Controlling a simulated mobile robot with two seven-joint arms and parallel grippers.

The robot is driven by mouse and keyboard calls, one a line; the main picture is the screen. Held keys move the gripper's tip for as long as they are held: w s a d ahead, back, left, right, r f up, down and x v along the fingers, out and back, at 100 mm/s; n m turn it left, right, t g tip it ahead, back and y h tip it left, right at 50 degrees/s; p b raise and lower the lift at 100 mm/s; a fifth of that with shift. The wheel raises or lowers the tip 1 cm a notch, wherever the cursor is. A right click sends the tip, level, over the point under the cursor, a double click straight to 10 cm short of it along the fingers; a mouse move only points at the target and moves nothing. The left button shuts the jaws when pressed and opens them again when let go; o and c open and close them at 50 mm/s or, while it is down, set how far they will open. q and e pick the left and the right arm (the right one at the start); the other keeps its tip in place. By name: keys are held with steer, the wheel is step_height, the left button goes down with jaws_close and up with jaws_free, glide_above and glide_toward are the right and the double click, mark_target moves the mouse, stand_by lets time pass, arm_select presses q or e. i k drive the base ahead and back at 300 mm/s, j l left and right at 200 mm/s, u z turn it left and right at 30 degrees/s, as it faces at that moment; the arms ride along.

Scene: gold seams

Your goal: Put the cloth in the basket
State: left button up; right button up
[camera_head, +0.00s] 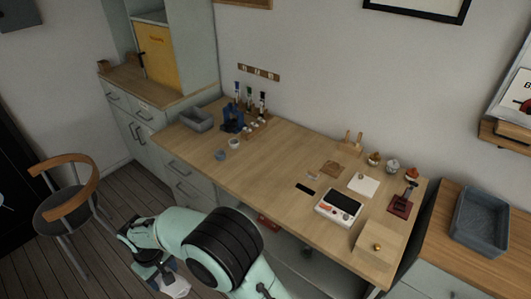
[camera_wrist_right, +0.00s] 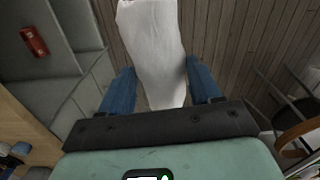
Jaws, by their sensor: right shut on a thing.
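The white cloth (camera_wrist_right: 152,40) is between the blue fingers of my right gripper (camera_wrist_right: 160,80) and hangs out beyond them, over the wooden floor. In the head view the cloth (camera_head: 177,288) shows at the bottom edge, below my right gripper (camera_head: 163,276), left of the desk's front. A blue-grey open basket (camera_head: 480,222) stands on the low cabinet at the far right, well away from the gripper; it looks empty. My left gripper is not in view.
The wooden desk (camera_head: 265,160) lies between the cloth and the basket. On it stand a white device (camera_head: 338,208), a wooden box (camera_head: 380,246), bottles and a smaller grey tray (camera_head: 197,119). A chair (camera_head: 68,195) stands at left.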

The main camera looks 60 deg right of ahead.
mark_target(476, 224)
steer(key=k+z, duration=0.45)
steer(key=k+l+z, duration=0.2)
steer(key=z, duration=0.25)
steer(key=k+l+z, duration=0.2)
steer(key=l+z, duration=0.15)
steer(key=l, duration=0.15)
steer(key=k+l+z, duration=0.2)
steer(key=i+l, duration=0.1)
